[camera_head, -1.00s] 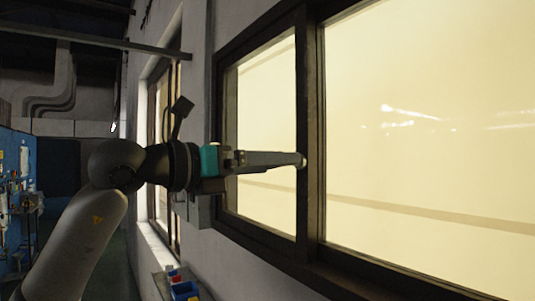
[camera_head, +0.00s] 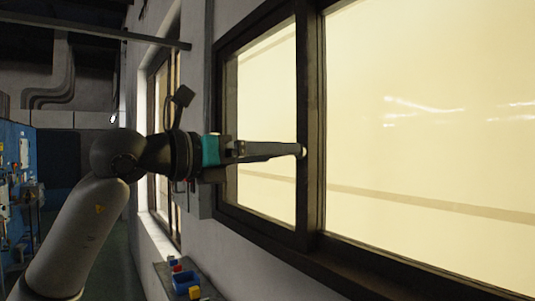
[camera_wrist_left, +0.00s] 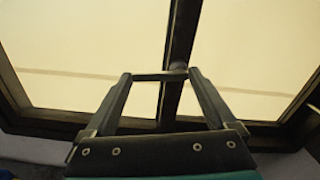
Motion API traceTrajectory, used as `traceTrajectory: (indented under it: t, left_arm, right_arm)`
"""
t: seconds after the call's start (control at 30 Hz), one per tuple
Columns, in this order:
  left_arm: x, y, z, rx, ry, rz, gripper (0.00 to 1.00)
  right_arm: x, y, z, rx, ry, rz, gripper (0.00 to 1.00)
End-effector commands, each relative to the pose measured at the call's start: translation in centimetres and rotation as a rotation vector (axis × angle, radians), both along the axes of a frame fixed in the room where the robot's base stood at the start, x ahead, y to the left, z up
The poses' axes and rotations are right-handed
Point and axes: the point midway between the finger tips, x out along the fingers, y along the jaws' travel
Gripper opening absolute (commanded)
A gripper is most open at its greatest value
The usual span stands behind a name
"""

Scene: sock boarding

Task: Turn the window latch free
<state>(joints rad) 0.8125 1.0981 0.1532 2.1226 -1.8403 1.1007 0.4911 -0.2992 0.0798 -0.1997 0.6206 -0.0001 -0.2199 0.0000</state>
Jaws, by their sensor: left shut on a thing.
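The window has a dark frame with a vertical mullion (camera_head: 311,110) between two bright panes. My left gripper (camera_head: 298,150) reaches in from the left, its fingertips at the mullion. A small pale round end (camera_head: 302,152) shows at the tips; I cannot tell whether it is part of the latch. In the left wrist view, the two fingers of my left gripper (camera_wrist_left: 162,76) stand on either side of a thin dark crossbar, the latch (camera_wrist_left: 158,77). It lies about level, beside a small rounded piece on the mullion (camera_wrist_left: 183,35). The right gripper is not in view.
A shelf below the window holds a blue bin (camera_head: 186,283) and small coloured pieces. A second window (camera_head: 160,140) is farther along the wall. A blue board with tools (camera_head: 20,170) stands at the far left. The floor between is clear.

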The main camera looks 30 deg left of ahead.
Motion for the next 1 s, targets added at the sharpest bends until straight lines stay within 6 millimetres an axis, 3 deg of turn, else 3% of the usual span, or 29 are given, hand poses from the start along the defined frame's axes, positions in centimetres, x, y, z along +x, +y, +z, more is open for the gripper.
traceTrajectory:
  t: [0.3,0.63,0.67,0.73,1.0]
  left_arm:
    - [-0.02,0.06,0.57,0.185,-0.077,0.002,0.35]
    - [-0.02,0.03,0.61,0.206,-0.086,0.002,0.34]
    - [-0.02,0.03,0.61,0.206,-0.086,0.002,0.92]
    - [-0.01,0.03,0.61,0.205,-0.085,0.002,1.00]
    - [-0.08,0.06,0.57,0.202,-0.084,0.001,1.00]
  right_arm:
    - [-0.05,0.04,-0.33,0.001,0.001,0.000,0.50]
    - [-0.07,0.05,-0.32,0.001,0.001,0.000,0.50]
    - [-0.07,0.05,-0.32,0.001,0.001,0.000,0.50]
    - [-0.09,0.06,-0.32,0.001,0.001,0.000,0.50]
    - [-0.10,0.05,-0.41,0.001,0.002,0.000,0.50]
